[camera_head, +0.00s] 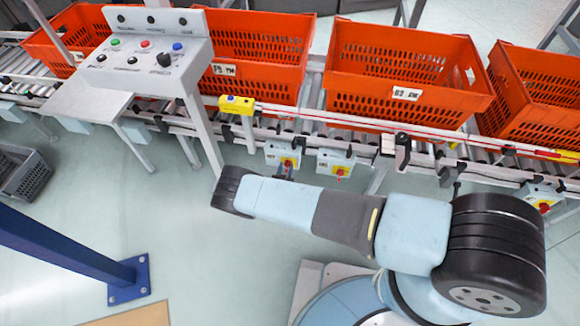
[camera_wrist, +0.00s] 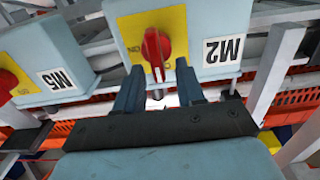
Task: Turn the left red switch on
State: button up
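Two pale blue-grey switch boxes hang below the conveyor in the head view. The left box (camera_head: 272,155) carries a red switch (camera_head: 287,162) on a yellow plate; the right box (camera_head: 325,160) carries another red switch (camera_head: 340,172). The wrist view appears upside down. Contact cannot be told.
Orange totes (camera_head: 405,65) stand on the roller conveyor behind the boxes. A control panel (camera_head: 150,50) on a post stands at left. A blue post (camera_head: 128,280) is at lower left. The floor (camera_head: 180,225) in front of the conveyor is largely clear.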

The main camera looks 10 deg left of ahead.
jog(key=shift+w, duration=0.85)
